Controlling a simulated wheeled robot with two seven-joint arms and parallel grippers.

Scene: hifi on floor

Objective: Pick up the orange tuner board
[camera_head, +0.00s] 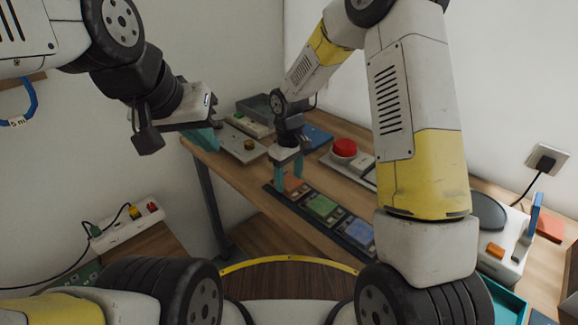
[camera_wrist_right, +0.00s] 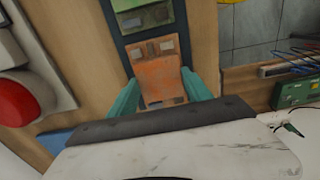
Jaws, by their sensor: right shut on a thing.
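The orange tuner board (camera_head: 294,185) lies at the far end of a dark rack (camera_head: 341,239) on the wooden table. My right gripper (camera_head: 288,172) points down over it. In the right wrist view the orange board (camera_wrist_right: 156,74) is between the teal fingers of my right gripper (camera_wrist_right: 160,90), which is shut on it. The board still appears in line with the rack; I cannot tell whether it is lifted. My left gripper (camera_head: 205,138) hangs near the table's left edge, away from the board. Its teal fingers are partly hidden, so its opening is unclear.
A green board (camera_head: 322,206) and a blue board (camera_head: 359,233) sit in the same rack. A box with a red button (camera_head: 344,149) stands to the right. A power strip (camera_head: 128,225) is at lower left.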

